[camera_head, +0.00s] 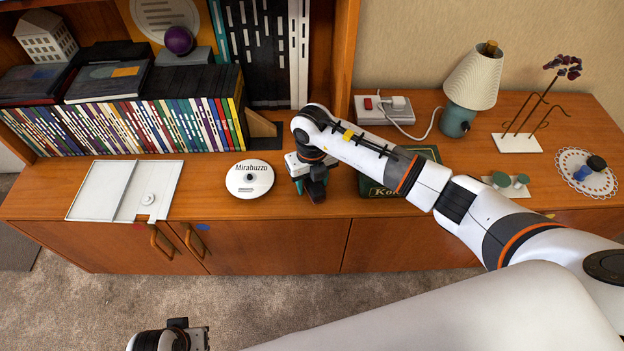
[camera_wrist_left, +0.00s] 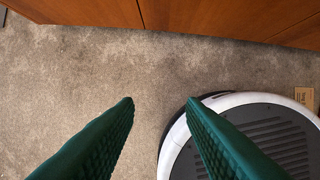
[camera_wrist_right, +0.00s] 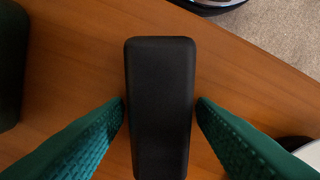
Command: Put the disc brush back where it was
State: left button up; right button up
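The disc brush, a black block with rounded corners (camera_wrist_right: 160,110), shows in the right wrist view between the green fingers of my right gripper (camera_wrist_right: 161,100). Both fingertips meet its long sides. In the head view my right gripper (camera_head: 312,188) is low over the front of the wooden cabinet top (camera_head: 218,208), between the white Mirabuzzo disc and the green box. I cannot tell whether the brush touches the wood. My left gripper (camera_wrist_left: 160,103) is open and empty over the carpet, away from the cabinet; part of its hand shows at the head view's bottom edge.
The white Mirabuzzo disc (camera_head: 249,180) lies left of my right gripper. The green box (camera_head: 375,187) stands to its right, partly behind my arm. A white tray (camera_head: 95,190) lies far left. A lamp (camera_head: 472,85), small stands and a doily (camera_head: 597,186) are on the right.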

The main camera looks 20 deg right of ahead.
jog(key=shift+r, duration=0.1)
pick_arm(q)
notch_tip(320, 180, down, 7)
jog(key=s+p, duration=0.1)
jog(key=p, duration=0.1)
jog(key=shift+s+f, duration=0.15)
pick_arm(e)
notch_tip(320, 180, up, 12)
jog(key=shift+a, duration=0.1)
